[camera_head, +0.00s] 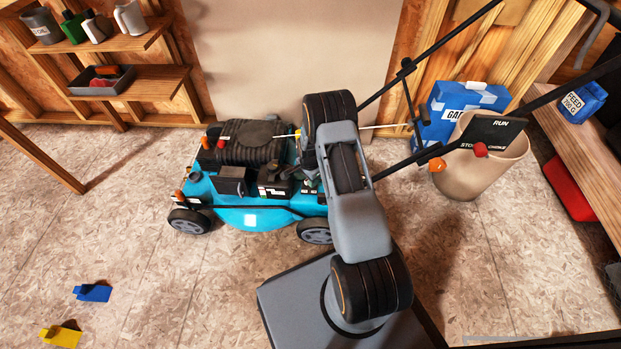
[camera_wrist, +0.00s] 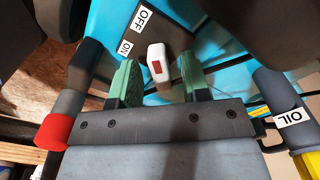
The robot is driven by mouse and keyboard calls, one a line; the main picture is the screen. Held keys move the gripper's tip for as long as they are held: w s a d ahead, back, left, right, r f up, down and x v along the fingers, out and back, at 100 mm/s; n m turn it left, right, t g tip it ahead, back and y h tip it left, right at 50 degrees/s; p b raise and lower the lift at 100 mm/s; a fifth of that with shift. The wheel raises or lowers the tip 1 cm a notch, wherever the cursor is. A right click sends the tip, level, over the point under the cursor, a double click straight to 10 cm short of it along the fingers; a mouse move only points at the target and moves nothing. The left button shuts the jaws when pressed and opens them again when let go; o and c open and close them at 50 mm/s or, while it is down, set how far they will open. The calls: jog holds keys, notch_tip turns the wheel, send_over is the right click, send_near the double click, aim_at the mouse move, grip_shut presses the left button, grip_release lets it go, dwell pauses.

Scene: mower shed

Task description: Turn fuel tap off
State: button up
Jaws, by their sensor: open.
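The fuel tap (camera_wrist: 155,52) shows in the wrist view as a short white lever with a red mark, on a dark plate on the blue mower. An OFF label (camera_wrist: 143,18) lies above and left of it, and an ON label (camera_wrist: 125,47) is close at its left. My gripper (camera_wrist: 159,64) is open, with its green fingers on either side of the lever. Gaps show between lever and fingers. The blue mower (camera_head: 201,187) stands on the floor in the head view. My arm reaches over its right part and hides the tap there.
In the wrist view, a part labelled OIL (camera_wrist: 293,117) is at the right and a red-ended part (camera_wrist: 54,131) at the left, both near my gripper. In the head view, the mower's handle (camera_head: 430,41) and a beige bin (camera_head: 483,178) stand to the right. Floor at left is mostly clear.

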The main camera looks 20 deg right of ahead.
jog(key=shift+r, duration=0.1)
notch_tip(320, 180, up, 14)
jog(key=p, duration=0.5)
jog(key=shift+f, duration=0.2)
jog(key=s+a+r+n+t+p, duration=0.15)
jog(key=r+p, duration=0.45)
jog(key=r, duration=0.7)
jog(key=s+a+r+n+p, duration=0.3)
jog(key=r+p, duration=0.3)
jog(key=r, duration=0.7)
jog(key=s+a+r+n+p, duration=0.25)
jog(key=r+p, duration=0.35)
jog(key=r, duration=0.6)
jog(key=s+a+r+n+t+p, duration=0.1)
jog(key=s+r+n+p, duration=0.3)
jog(key=r, duration=0.6)
jog(key=s+a+r+n+t+p, duration=0.1)
jog(key=s+r+n+p, duration=0.3)
jog(key=s+r+p, duration=0.4)
jog(key=s+a+r, duration=0.1)
jog(key=s+r, duration=0.2)
jog(key=shift+s+a+r+p, duration=0.15)
jog(key=shift+a+r+p, duration=0.1)
jog(key=shift+a+p, duration=0.15)
